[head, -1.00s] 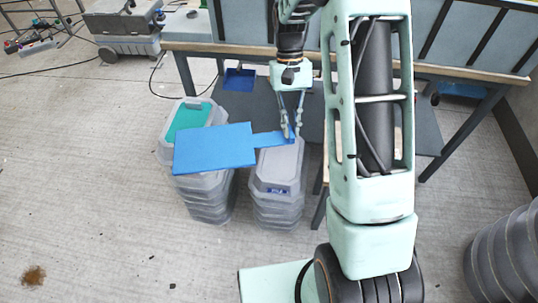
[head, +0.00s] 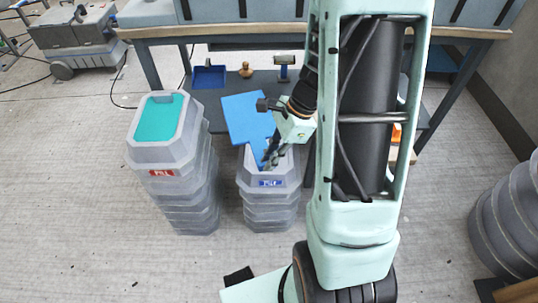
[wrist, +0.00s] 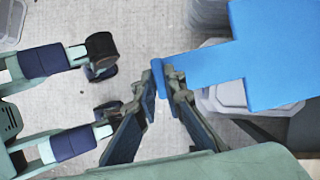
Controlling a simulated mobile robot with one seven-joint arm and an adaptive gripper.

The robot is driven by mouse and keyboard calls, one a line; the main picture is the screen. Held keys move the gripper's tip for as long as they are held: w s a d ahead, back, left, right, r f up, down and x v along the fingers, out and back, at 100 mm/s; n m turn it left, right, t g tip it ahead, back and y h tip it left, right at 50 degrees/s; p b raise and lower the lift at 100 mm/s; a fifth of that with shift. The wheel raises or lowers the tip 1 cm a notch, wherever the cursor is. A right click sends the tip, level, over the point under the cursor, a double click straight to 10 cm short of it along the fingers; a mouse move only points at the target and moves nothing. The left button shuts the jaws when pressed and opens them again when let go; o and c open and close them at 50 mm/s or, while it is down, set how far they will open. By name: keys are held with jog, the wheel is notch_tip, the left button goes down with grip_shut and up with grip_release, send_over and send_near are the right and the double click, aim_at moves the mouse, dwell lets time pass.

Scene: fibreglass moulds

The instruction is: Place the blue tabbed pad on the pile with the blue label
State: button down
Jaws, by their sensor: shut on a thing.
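The blue tabbed pad (head: 246,116) is a flat sheet with a narrow tab, and it also shows in the wrist view (wrist: 275,50). My gripper (head: 269,160) is shut on the tab's end, and the wrist view shows the fingertips (wrist: 165,80) on it. The pad's wide part extends away toward the bench. The pile with the blue label (head: 266,212) is a stack of grey moulds. The tab and my gripper are over this pile's top; I cannot tell whether they touch it. The blue label (head: 271,183) is on its front.
A second grey pile (head: 186,190) with a red label (head: 175,172) stands to the left, a teal pad (head: 158,118) in its top. A workbench (head: 160,33) with a lower shelf is behind, holding a blue tray (head: 208,77). Grey round moulds (head: 510,210) stand at right.

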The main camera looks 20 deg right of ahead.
jog(key=s+d+f+m+t+b, duration=0.2)
jog(key=s+d+f+m+b, duration=0.15)
jog(key=f+m, duration=0.3)
jog(key=shift+m+t+h, duration=0.3)
jog(key=shift+m+h, duration=0.2)
jog(key=shift+m, duration=0.05)
jog(key=w+a+f+b, duration=0.2)
jog(key=w+a+f, duration=0.1)
jog(key=f, duration=0.1)
jog(key=w+a+f+b, duration=0.2)
jog(key=w+f+b, duration=0.1)
jog(key=w+f, duration=0.1)
jog(key=w+a+f+b, duration=0.3)
jog(key=f, duration=0.2)
jog(key=shift+w+a, duration=0.3)
jog(key=shift+r, duration=0.15)
jog(key=c, duration=2.5)
grip_release()
jog(key=o, duration=0.5)
